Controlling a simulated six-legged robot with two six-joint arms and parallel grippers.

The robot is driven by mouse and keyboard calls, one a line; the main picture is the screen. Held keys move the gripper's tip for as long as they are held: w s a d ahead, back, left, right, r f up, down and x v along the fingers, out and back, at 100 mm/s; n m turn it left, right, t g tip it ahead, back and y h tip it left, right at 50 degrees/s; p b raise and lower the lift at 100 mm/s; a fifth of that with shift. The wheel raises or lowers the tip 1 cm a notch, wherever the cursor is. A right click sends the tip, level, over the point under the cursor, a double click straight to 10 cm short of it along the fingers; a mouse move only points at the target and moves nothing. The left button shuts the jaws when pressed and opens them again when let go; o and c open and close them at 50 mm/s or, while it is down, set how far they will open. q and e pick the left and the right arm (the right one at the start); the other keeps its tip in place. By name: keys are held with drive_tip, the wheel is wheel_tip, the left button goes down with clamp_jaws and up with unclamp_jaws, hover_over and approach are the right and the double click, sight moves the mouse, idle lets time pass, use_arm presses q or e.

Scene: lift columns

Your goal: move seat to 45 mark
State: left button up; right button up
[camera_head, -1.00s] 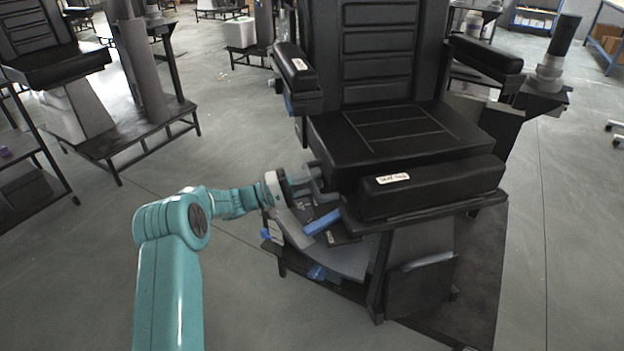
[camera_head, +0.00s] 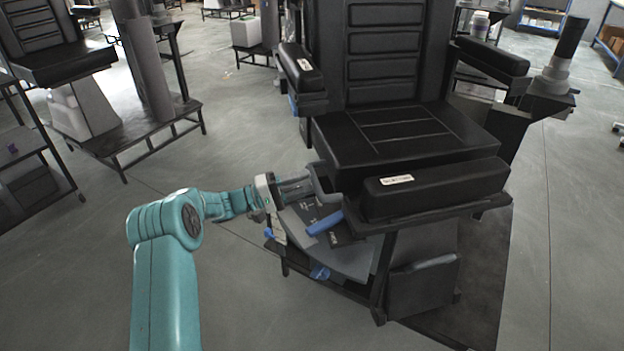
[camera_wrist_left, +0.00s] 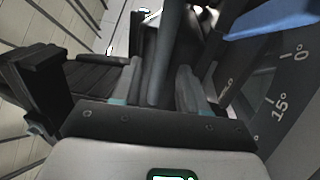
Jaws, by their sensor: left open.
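The black seat (camera_head: 400,135) stands right of centre in the head view, with a tall back and padded armrests. A grey curved scale plate (camera_head: 350,262) is below its near left side; its 0° and 15° marks show in the left wrist view (camera_wrist_left: 290,95). I cannot make out a 45 mark. A blue handle (camera_head: 325,222) lies over the plate and shows at the upper right of the wrist view (camera_wrist_left: 275,18). My left gripper (camera_head: 313,186) is open beside the seat's left edge, above the blue handle. In the wrist view a dark grey bar (camera_wrist_left: 166,50) appears between its fingers (camera_wrist_left: 158,90); contact is unclear.
The near armrest (camera_head: 435,190) overhangs close to my left gripper. Another black seat (camera_head: 58,62) stands at the far left beside a dark shelf (camera_head: 30,165). A grey post (camera_head: 552,75) rises at the right. The floor at the front left is clear.

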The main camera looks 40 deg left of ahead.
use_arm(q)
drive_tip(key=v, duration=1.3)
drive_tip(key=shift+p, duration=0.3)
drive_tip(key=shift+r, duration=0.1)
